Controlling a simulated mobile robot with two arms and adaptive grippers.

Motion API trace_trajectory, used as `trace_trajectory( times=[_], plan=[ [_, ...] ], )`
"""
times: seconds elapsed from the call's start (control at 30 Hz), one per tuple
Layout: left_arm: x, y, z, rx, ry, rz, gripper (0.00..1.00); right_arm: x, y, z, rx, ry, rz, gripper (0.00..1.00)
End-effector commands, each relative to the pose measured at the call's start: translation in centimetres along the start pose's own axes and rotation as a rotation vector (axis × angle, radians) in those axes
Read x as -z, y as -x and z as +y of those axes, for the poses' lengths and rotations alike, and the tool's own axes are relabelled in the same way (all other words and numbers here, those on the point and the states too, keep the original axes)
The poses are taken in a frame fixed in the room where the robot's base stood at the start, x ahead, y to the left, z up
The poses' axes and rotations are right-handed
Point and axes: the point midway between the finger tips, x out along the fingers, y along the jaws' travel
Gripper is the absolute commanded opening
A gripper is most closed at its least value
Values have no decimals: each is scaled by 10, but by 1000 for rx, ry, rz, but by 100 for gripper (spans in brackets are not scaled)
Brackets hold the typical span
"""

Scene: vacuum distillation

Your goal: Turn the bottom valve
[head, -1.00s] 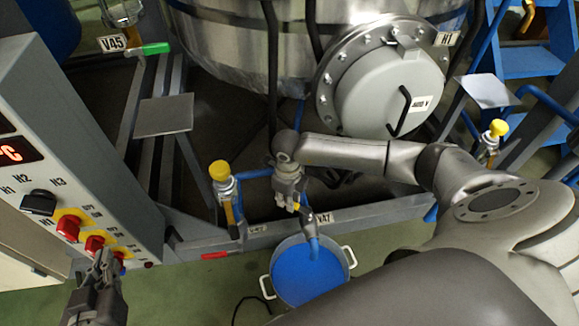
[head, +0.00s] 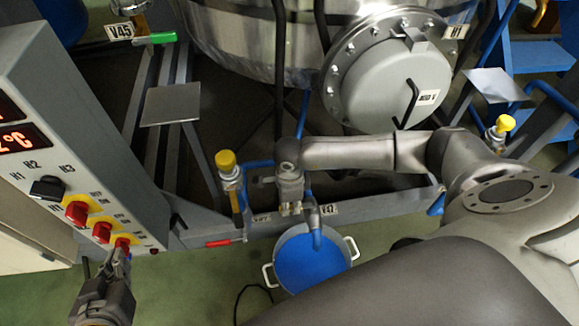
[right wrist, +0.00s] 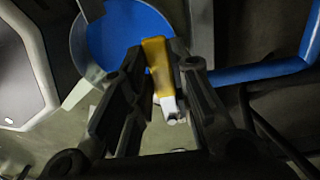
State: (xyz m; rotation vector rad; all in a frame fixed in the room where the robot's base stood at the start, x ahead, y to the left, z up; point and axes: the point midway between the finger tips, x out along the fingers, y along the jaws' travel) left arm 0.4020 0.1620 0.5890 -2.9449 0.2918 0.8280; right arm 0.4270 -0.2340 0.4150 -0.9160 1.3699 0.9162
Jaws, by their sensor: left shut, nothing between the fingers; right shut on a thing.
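The bottom valve's yellow handle (right wrist: 156,62) shows in the right wrist view, with a white end towards the camera. My right gripper (right wrist: 160,72) is shut on this handle, one dark finger on each side. In the head view my right gripper (head: 290,207) reaches down at the pipe above the blue-filled pot, beside the V47 label (head: 329,209); the handle is largely hidden there. My left gripper (head: 120,257) is shut and empty, close to the lowest red knob of the control panel. I cannot tell whether it touches the knob.
The pot (head: 310,262) stands on the green floor under the spout. A yellow-capped valve (head: 226,165) stands left of my right gripper. The grey control panel (head: 95,150) is at the left. The steel vessel with its round hatch (head: 388,85) is behind.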

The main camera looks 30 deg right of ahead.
Motion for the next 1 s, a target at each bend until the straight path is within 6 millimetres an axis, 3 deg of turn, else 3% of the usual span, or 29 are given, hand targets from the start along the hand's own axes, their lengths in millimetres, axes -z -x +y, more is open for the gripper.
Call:
trace_trajectory(
  times=[0.53,0.57,0.7,1.0],
  plan=[
    [0,1,0,1,0,-3,0,0,0,2,0,31,0,0],
    [0,1,0,0,0,-2,0,0,0,2,0,31,0,22],
    [0,1,0,0,0,-1,0,0,0,2,0,29,0,40],
    [0,1,1,-3,-4,1,0,0,0,2,0,25,0,41]
  ],
)
